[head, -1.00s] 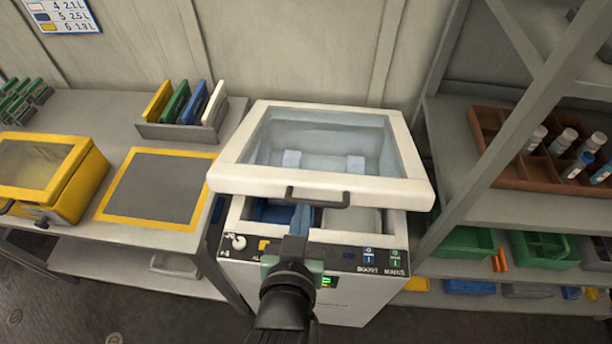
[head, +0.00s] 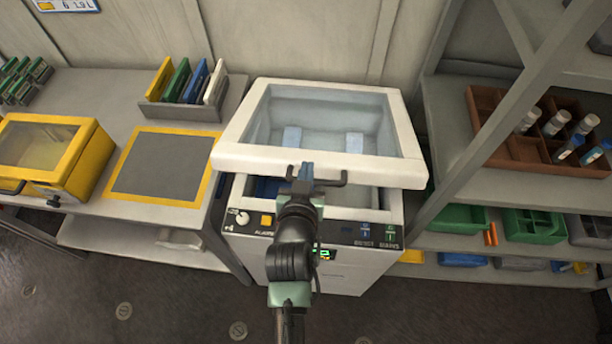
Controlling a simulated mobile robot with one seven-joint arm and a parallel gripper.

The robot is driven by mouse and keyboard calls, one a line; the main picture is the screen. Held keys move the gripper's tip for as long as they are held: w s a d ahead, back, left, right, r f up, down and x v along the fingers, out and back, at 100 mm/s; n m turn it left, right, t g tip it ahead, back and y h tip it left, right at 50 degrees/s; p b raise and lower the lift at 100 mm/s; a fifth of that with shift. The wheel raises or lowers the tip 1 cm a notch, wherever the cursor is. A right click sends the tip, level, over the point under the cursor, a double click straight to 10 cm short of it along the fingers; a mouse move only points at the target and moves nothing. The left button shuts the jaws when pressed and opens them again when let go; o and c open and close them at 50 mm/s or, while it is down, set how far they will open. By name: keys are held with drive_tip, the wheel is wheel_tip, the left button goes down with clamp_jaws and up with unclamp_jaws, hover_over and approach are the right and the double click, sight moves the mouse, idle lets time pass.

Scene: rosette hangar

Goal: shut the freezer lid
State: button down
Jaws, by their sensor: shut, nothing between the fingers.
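The chest freezer (head: 300,271) stands in the middle, with a control panel on its front top edge. Its lid (head: 240,158), a white frame with a clear window, is tilted up at the front. A gap shows between the lid's front edge and the freezer body, with blue and pale contents inside. The dark lid handle (head: 331,181) is on the front edge. My gripper (head: 305,170) is shut and empty, at the handle's middle in the picture and partly covering it. I cannot tell whether it touches the handle or the lid.
On the left, a grey bench holds a yellow-framed box (head: 50,155), a yellow-edged mat (head: 158,166) and a rack of coloured panels (head: 180,110). On the right, shelving holds a brown tray of bottles (head: 490,130) and green bins (head: 535,226). Floor is clear in front.

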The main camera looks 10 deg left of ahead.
drive_tip(key=shift+s+f, duration=0.2)
drive_tip(key=shift+f, duration=0.55)
drive_tip(key=shift+s+f, duration=0.15)
drive_tip(key=shift+f, duration=0.55)
